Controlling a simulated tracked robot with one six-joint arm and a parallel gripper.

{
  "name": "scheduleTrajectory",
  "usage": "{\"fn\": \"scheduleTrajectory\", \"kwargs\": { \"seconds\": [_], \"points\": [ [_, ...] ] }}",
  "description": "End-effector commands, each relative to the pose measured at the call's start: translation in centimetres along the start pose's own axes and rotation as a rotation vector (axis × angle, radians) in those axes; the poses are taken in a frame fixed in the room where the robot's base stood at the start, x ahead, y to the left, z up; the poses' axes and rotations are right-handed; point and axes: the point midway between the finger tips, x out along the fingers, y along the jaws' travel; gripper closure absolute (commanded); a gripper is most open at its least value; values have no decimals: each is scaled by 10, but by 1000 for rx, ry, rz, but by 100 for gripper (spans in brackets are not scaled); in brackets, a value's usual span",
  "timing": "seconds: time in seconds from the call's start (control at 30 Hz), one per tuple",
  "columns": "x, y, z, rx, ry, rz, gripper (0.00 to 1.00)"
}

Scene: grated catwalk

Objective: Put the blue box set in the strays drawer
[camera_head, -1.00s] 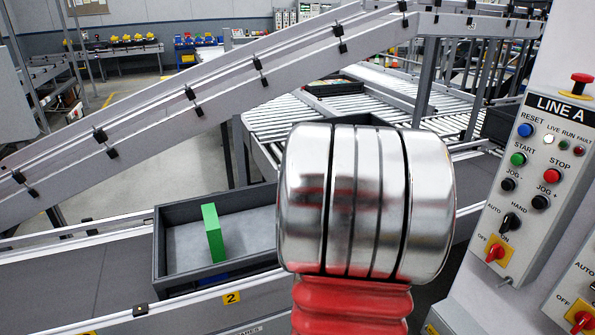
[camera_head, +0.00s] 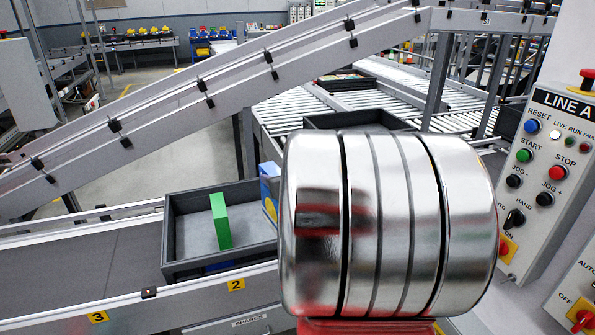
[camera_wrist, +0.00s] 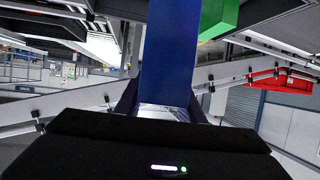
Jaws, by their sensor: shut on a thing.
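The blue box set (camera_wrist: 170,60) rises from between the fingers of my gripper (camera_wrist: 160,106) in the wrist view, and the gripper is shut on it. In the head view a blue and yellow box (camera_head: 269,190), which looks like the same one, shows beside the right end of a dark grey tray (camera_head: 170,240). Its right part is hidden behind my arm, and so is my gripper. I cannot tell whether the box touches the tray. No drawer marked strays can be made out.
A green box (camera_head: 221,220) stands upright in the grey tray, with a small blue thing (camera_head: 218,266) by its near wall. A sloping conveyor rail (camera_head: 140,125) crosses behind. A control panel (camera_head: 545,170) stands at right. Grey belt (camera_head: 90,265) lies clear at left.

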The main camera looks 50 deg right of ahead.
Motion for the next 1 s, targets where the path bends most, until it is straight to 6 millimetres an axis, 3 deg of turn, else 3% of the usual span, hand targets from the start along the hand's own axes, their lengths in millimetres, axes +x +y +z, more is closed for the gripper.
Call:
{"fn": "scheduleTrajectory", "kwargs": {
  "seconds": [0.03, 0.3, 1.0],
  "points": [
    [1, -21, -1, -12, 3, -30, 100],
    [7, -129, 5, -77, 2, -185, 100],
    [22, -380, 17, -223, 1, -542, 100]
  ]
}}
